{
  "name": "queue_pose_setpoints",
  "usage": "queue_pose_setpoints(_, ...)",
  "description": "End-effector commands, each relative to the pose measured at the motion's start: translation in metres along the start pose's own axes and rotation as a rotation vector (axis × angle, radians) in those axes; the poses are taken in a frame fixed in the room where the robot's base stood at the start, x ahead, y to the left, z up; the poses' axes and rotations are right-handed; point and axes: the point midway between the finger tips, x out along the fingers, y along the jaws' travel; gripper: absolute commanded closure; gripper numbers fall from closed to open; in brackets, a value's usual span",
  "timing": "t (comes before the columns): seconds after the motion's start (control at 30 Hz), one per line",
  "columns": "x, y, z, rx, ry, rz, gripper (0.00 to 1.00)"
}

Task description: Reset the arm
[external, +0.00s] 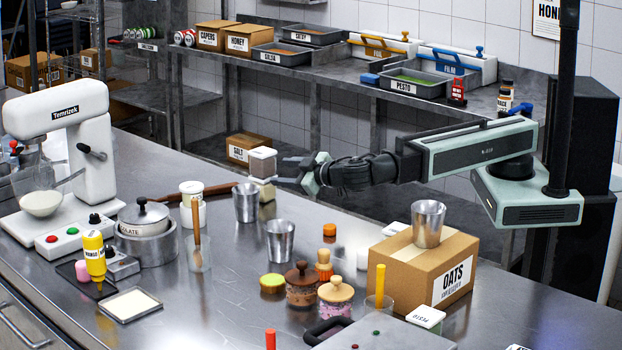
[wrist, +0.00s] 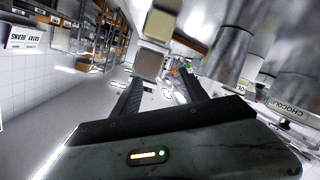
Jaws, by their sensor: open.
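My gripper (external: 281,171) is held out to the left over the back of the steel counter, roughly level, with its jaws apart. In the wrist view my gripper (wrist: 160,78) shows two dark, spread fingers. My arm reaches in from the right.
Metal cups (external: 246,202) stand below the gripper. An OATS box (external: 455,282) with a cup on top stands at right. A white mixer (external: 90,150), lidded pot (external: 146,243) and jars crowd the counter. Shelf trays (external: 285,54) line the back wall. Open air surrounds the arm's upper side.

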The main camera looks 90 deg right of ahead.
Motion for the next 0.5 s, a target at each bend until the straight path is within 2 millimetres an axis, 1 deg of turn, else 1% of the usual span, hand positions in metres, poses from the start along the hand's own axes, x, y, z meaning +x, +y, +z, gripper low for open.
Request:
queue_pose_setpoints(0.03, 0.017, 0.025, 0.023, -0.048, -0.114, 0.032, 0.49)
queue_pose_setpoints(0.07, 0.025, 0.039, 0.042, -0.09, -0.201, 0.045, 0.49)
queue_pose_setpoints(0.1, 0.034, 0.058, 0.07, -0.15, -0.327, 0.052, 0.49)
queue_pose_setpoints(0.17, 0.04, 0.083, 0.111, -0.24, -0.52, 0.032, 0.49)
queue_pose_setpoints(0.2, 0.043, 0.095, 0.14, -0.282, -0.647, -0.021, 0.49)
queue_pose_setpoints(0.27, 0.045, 0.096, 0.175, -0.289, -0.78, -0.15, 0.49)
queue_pose_setpoints(0.3, 0.044, 0.096, 0.193, -0.283, -0.855, -0.244, 0.49)
queue_pose_setpoints(0.33, 0.041, 0.095, 0.205, -0.274, -0.907, -0.32, 0.49)
queue_pose_setpoints(0.4, 0.033, 0.093, 0.225, -0.242, -0.998, -0.492, 0.49)
queue_pose_setpoints(0.5, 0.021, 0.088, 0.236, -0.191, -1.06, -0.686, 0.49)
